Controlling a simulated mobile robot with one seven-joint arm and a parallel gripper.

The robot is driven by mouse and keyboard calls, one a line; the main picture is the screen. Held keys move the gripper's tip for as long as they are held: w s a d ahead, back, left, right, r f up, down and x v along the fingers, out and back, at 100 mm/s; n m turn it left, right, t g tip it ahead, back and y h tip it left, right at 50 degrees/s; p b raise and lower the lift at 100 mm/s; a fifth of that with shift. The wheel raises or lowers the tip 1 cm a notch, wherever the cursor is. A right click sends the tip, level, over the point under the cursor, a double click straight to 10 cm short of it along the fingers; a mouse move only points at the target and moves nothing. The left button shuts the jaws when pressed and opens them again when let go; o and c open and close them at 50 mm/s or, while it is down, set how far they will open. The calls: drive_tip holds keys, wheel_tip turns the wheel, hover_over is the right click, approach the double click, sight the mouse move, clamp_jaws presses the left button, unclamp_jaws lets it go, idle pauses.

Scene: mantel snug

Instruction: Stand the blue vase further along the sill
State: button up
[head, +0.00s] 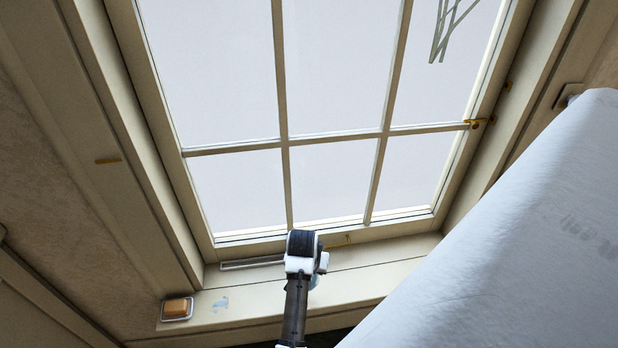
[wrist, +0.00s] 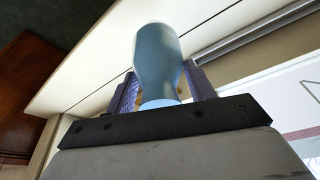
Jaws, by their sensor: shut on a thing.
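The blue vase (wrist: 158,62) shows in the wrist view, a smooth grey-blue body with a narrower neck near the gripper. My gripper (wrist: 162,88) is shut on it, with one purple-grey finger on each side. The cream sill (wrist: 95,60) lies behind the vase in that view; I cannot tell whether the vase touches it. In the head view my arm's end reaches to the sill (head: 345,287) just below the window. The vase is mostly or wholly hidden behind the arm there.
A small orange block in a pale dish (head: 177,309) sits at the sill's left end. A pale blue patch (head: 220,304) lies near it. The paned window (head: 335,80) rises behind. A large white surface (head: 530,235) fills the right. Sill on either side of the arm looks mostly clear.

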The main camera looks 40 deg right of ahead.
drive_tip(key=shift+f, duration=2.45)
drive_tip(key=o, duration=1.1)
drive_tip(key=shift+f, duration=0.1)
drive_tip(key=shift+c, duration=0.2)
drive_tip(key=v, duration=1.2)
